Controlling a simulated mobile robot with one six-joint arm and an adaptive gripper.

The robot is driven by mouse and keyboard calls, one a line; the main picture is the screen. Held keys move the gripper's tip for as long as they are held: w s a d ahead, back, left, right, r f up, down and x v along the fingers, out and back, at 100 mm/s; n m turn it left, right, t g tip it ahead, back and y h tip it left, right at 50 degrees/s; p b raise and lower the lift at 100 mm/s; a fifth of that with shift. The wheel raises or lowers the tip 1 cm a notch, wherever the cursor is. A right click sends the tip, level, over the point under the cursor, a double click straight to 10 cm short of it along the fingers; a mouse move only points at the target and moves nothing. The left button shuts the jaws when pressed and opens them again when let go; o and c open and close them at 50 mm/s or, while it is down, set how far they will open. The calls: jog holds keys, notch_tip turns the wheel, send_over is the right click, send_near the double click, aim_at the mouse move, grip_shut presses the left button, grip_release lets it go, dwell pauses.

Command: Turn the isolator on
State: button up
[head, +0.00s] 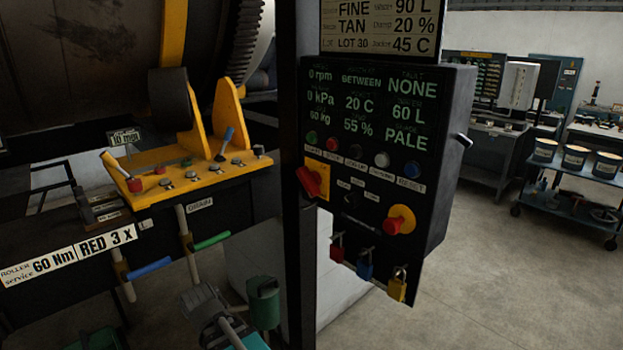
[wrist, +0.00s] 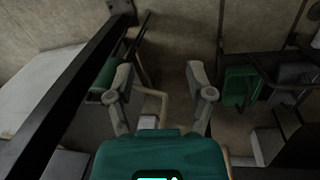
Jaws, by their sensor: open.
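The isolator is a red rotary handle (head: 311,181) on a yellow plate, at the left side of the black control panel (head: 432,180) in the head view. Its handle sits slanted, from upper left to lower right. My gripper (head: 203,298) is low in the head view, below and left of the isolator and well apart from it. In the wrist view my gripper (wrist: 160,78) is open, with nothing between its fingers. The wrist view looks down to the floor, and the isolator does not show there.
A black post (head: 297,120) stands between my gripper's side and the panel. Red, blue and yellow padlocks (head: 397,285) hang under the panel. A red emergency knob (head: 398,222) is to the right. Blue (head: 149,268) and green levers (head: 211,241) stick out at the left.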

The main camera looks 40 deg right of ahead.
jog(key=w+d+r+m+h+p, duration=0.2)
jog(key=w+d+r+h, duration=0.25)
jog(key=d, duration=0.35)
jog(key=w+d+r+m+h+p, duration=0.2)
jog(key=w+d+r+h+p, duration=0.1)
jog(key=d+r, duration=0.35)
jog(key=m+t+h+p, duration=0.1)
jog(key=m+h+p, duration=0.3)
jog(key=h, duration=0.5)
send_near(303, 183)
jog(key=p, duration=0.1)
jog(key=shift+s+a+n, duration=0.15)
jog(key=shift+a+n, duration=0.25)
jog(key=shift+a, duration=0.05)
jog(key=d, duration=0.9)
jog(key=w+d, duration=0.1)
jog(key=d, duration=0.3)
jog(key=shift+d, duration=0.35)
